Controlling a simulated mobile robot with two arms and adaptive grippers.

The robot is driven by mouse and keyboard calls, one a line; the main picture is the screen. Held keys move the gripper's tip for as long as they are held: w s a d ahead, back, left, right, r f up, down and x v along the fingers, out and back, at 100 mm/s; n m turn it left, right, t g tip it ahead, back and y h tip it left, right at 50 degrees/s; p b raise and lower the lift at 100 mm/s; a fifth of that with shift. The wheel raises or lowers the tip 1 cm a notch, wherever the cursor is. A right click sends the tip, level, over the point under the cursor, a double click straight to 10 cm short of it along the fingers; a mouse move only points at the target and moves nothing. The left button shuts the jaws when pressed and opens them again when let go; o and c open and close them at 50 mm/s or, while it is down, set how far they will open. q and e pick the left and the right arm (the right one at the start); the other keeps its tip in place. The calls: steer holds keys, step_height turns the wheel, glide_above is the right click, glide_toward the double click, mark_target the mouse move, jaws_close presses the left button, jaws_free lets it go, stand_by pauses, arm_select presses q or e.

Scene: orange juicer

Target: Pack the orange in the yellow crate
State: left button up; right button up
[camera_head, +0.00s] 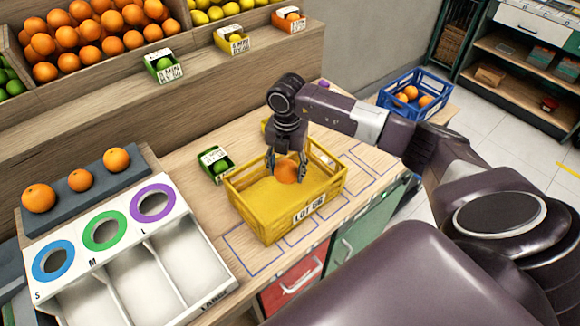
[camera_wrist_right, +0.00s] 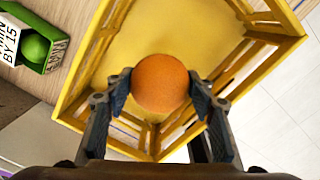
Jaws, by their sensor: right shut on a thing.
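The yellow crate (camera_head: 243,213) stands on the wooden counter, its label facing the front. My right gripper (camera_head: 287,170) points down over the crate and is shut on an orange (camera_head: 286,172). In the right wrist view the orange (camera_wrist_right: 160,84) sits between the two fingertips, with the yellow crate (camera_wrist_right: 88,62) around and behind it. The crate's visible floor looks bare. I cannot tell exactly how high the orange is above that floor. My left gripper does not show.
A small green box (camera_head: 214,163) stands just left of the crate. A white sorting tray (camera_head: 110,245) with coloured rings is at the left, with several oranges on a grey rack (camera_head: 78,188) behind it. A blue crate (camera_head: 415,92) with oranges is at the back right.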

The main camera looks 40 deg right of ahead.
mark_target(287, 164)
steer(key=shift+f+b, duration=2.6)
steer(key=shift+f, duration=0.8)
steer(key=o, duration=1.5)
steer(key=shift+r, duration=0.1)
step_height(287, 164, up, 12)
steer(key=shift+s, duration=0.1)
